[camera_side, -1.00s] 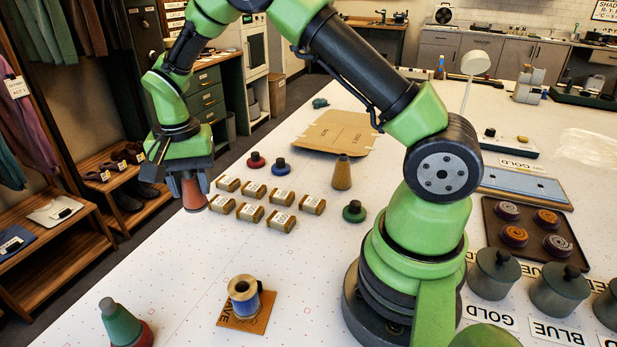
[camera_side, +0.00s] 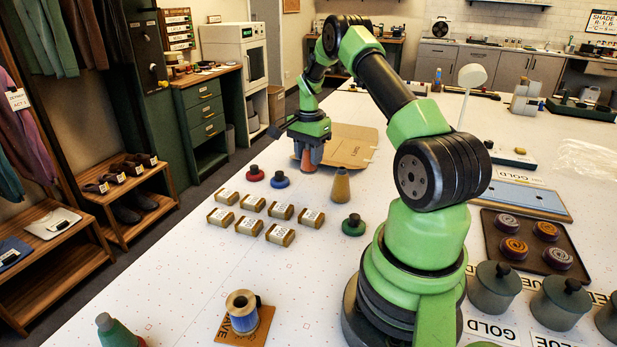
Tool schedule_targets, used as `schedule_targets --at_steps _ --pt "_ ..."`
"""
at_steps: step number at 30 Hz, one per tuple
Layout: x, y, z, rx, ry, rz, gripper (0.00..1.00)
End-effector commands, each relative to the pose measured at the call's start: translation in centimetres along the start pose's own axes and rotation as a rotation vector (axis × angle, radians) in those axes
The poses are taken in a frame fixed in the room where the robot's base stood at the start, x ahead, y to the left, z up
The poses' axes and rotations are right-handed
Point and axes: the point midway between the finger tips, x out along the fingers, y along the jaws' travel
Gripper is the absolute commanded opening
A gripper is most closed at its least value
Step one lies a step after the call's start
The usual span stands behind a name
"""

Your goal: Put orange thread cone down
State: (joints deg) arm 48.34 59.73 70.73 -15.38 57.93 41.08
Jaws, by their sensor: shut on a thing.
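My gripper (camera_side: 308,150) is shut on the orange thread cone (camera_side: 308,164), whose dull orange lower part shows below the jaws. Its upper part is hidden by the gripper. The cone is upright at the left edge of the brown cardboard sheet, beyond the red and blue knobbed discs. I cannot tell whether its base touches the table or hangs just above it.
A tan cone (camera_side: 340,186) stands nearby, with a red knobbed disc (camera_side: 254,174), a blue one (camera_side: 279,180) and a green one (camera_side: 353,226). Several labelled tan blocks (camera_side: 252,203) lie left. The cardboard sheet (camera_side: 352,146) lies behind. A green cone (camera_side: 116,333) stands front left.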

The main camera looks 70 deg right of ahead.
Motion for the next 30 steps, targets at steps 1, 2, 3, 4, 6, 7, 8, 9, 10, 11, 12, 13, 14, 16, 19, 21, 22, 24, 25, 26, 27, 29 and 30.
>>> schedule_targets --at_steps 1,2,3,4,6,7,8,9,10,11,12,13,14,16,19,21,22,24,25,26,27,29,30 --pt "0.8 0.0 0.1 0.000 -0.001 0.002 0.15" --pt "1.1 0.0 0.1 0.000 -0.002 0.002 0.15" --pt "1.5 0.0 0.0 0.000 0.000 0.001 0.15" --pt "1.7 0.0 0.0 -0.001 0.000 0.000 0.15" --pt "2.6 0.0 0.1 -0.001 -0.001 0.002 0.15" --pt "3.0 0.0 0.1 -0.002 -0.001 0.002 0.15" --pt "3.5 0.0 0.1 -0.002 -0.002 0.002 0.15" --pt "4.2 0.0 0.1 -0.002 -0.002 0.002 0.15" --pt "4.6 0.0 0.1 -0.002 -0.001 0.002 0.15" --pt "4.9 0.0 0.1 -0.001 -0.002 0.002 0.15" --pt "5.2 0.0 0.1 -0.001 -0.001 0.000 0.15" --pt "5.4 0.0 0.1 -0.001 0.000 0.000 0.15" --pt "5.5 0.0 0.1 -0.001 0.001 -0.001 0.15" --pt "5.5 -0.1 0.1 -0.001 0.001 -0.002 0.15" --pt "5.4 -0.1 0.1 -0.001 0.001 -0.002 0.15" --pt "5.5 -0.1 0.1 -0.002 0.001 -0.001 0.15" --pt "5.5 0.0 0.1 -0.002 0.001 -0.001 0.15" --pt "5.7 0.0 0.1 -0.002 0.001 -0.001 0.15" --pt "5.7 0.0 0.1 -0.002 0.001 -0.001 0.45" --pt "5.7 0.0 0.1 -0.002 0.001 -0.001 0.52" --pt "5.7 0.0 0.1 -0.002 0.001 -0.001 0.61" --pt "5.7 0.0 0.1 -0.002 0.001 -0.001 0.64" --pt "5.7 0.0 0.1 -0.002 0.001 -0.001 0.64"
